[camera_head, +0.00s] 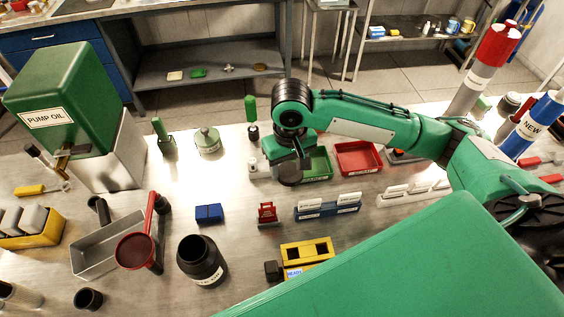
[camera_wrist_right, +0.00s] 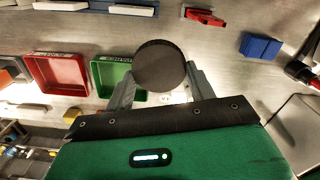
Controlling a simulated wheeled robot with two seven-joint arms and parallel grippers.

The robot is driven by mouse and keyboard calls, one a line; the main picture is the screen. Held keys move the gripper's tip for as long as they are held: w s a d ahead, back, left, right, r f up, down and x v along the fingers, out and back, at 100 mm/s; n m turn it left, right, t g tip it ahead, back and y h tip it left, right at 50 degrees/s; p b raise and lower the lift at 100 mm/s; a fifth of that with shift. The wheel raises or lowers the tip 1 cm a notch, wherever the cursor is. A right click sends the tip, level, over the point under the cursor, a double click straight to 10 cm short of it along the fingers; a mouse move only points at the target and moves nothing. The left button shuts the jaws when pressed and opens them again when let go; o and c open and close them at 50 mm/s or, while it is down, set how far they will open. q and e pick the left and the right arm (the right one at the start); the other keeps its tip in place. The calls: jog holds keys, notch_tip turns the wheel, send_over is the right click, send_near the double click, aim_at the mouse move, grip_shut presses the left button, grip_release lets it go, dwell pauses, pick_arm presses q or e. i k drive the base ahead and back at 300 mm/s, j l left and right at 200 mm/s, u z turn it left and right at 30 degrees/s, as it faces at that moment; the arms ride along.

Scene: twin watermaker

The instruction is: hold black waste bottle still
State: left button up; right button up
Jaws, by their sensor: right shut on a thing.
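The black bottle (camera_head: 202,260) stands upright on the bench in the front middle, with a wide dark mouth at its top and a pale label on its side that I cannot read. My right gripper (camera_head: 289,165) is well behind and to the right of it, apart from it. In the wrist view, my right gripper's fingers (camera_wrist_right: 160,82) are shut on a round black cap-like piece (camera_wrist_right: 160,64), one finger on each side. This piece is held near the green tray (camera_head: 314,165). My left gripper is not in view.
A red funnel (camera_head: 135,251) and a grey tray (camera_head: 91,262) lie left of the bottle. A blue block (camera_head: 209,214) is behind it, and a yellow holder (camera_head: 307,252) is to its right. A red tray (camera_head: 358,157) sits beside the green one. A green pump oil tank (camera_head: 62,92) stands at left.

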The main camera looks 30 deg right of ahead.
aim_at(199, 256)
jog(key=u, duration=1.25)
jog(key=k+l, duration=0.95)
